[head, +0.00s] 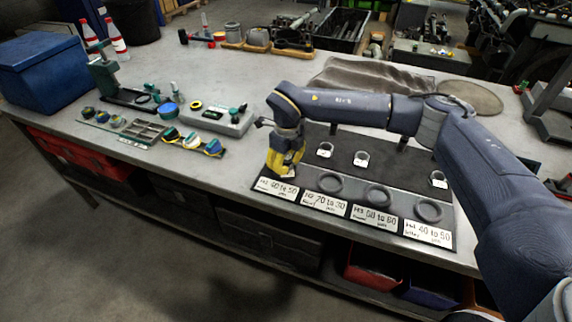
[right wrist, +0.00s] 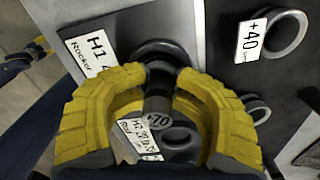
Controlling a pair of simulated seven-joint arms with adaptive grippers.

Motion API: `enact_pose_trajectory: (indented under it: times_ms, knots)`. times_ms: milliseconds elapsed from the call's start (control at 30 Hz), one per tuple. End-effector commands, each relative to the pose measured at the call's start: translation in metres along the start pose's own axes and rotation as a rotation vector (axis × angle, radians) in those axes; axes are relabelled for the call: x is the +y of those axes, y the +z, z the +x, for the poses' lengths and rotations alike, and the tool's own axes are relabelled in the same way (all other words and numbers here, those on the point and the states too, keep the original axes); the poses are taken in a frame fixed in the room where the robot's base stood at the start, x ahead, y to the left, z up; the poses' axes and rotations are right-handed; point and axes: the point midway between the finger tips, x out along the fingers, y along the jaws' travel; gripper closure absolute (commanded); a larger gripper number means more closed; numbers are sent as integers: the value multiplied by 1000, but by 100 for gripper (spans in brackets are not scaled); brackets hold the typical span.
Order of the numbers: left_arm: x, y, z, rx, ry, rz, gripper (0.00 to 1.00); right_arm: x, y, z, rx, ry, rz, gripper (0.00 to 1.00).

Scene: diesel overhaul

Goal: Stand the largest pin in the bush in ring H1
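My right gripper (head: 284,165) is low over the H1 end of the dark plate, its yellow fingers (right wrist: 162,82) pointing down. In the right wrist view the fingers close from both sides on a dark pin (right wrist: 157,103), whose near end is marked +70. The far end of the pin points to the dark ring H1 (right wrist: 165,50), beside the H1 label (right wrist: 88,52). The head view hides pin and ring behind the gripper.
Rings H2 (head: 330,183), H3 (head: 378,196) and H4 (head: 428,209) lie in a row to the right. Tagged bushes (head: 361,158) stand behind them. Bare bench lies between.

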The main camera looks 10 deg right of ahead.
Motion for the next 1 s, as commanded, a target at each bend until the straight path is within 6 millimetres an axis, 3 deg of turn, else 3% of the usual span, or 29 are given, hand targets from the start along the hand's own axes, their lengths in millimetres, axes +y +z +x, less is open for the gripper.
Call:
enact_pose_trajectory:
  times_ms: [33,567,767,1000]
  knots:
    - [0,0,0,0,0,0,56,2,-7,12,21,3,0,58]
    - [-2,2,0,-2,-2,-1,56,0,-8,9,24,1,5,58]
    - [-1,1,0,-1,-1,0,56,0,-7,-17,20,1,3,58]
    - [0,0,0,-1,0,0,56,2,-3,-64,11,2,-2,58]
